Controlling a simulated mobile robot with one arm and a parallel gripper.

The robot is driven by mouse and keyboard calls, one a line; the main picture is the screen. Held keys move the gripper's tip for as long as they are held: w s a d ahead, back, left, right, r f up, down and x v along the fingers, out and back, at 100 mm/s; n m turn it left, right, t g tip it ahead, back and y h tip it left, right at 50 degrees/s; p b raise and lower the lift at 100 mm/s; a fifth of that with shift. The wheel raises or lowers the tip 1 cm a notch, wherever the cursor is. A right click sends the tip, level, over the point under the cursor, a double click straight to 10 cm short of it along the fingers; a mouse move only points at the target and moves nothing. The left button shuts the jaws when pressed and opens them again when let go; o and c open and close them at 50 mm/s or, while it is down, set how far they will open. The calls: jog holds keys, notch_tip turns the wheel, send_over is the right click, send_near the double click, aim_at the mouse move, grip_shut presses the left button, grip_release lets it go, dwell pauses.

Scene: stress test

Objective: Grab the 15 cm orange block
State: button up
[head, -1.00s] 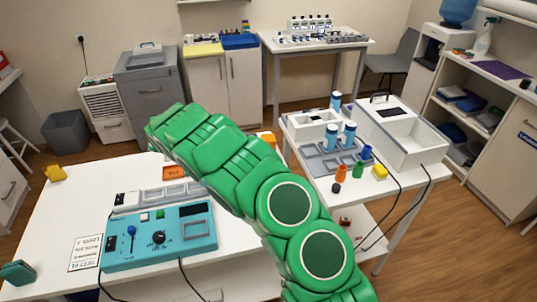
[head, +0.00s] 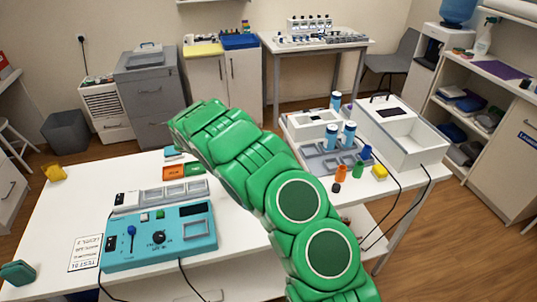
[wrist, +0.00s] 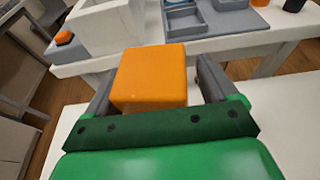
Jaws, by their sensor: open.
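The orange block (wrist: 150,78) shows large in the wrist view. It lies between the two grey fingers of my gripper (wrist: 157,68). The fingers are apart, one on each side of the block, with a visible gap on the right; contact on the left is hard to tell. The green gripper body hides the block's lower part. In the head view my green arm covers the block and my gripper.
A white table (head: 70,205) carries a teal control box (head: 160,238), a flat orange piece (head: 173,172) and a yellow piece (head: 55,173). A second table right of my arm holds blue-capped bottles (head: 331,135), a grey tray (head: 318,163) and a white open box (head: 420,150).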

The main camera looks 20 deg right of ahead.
jog(key=c, duration=1.4)
notch_tip(320, 180, up, 3)
jog(key=shift+r, duration=0.15)
jog(key=s+a+r, duration=0.1)
jog(key=s+r, duration=0.9)
jog(key=s, duration=0.3)
jog(key=shift+s+a, duration=0.35)
jog(key=shift+s, duration=0.05)
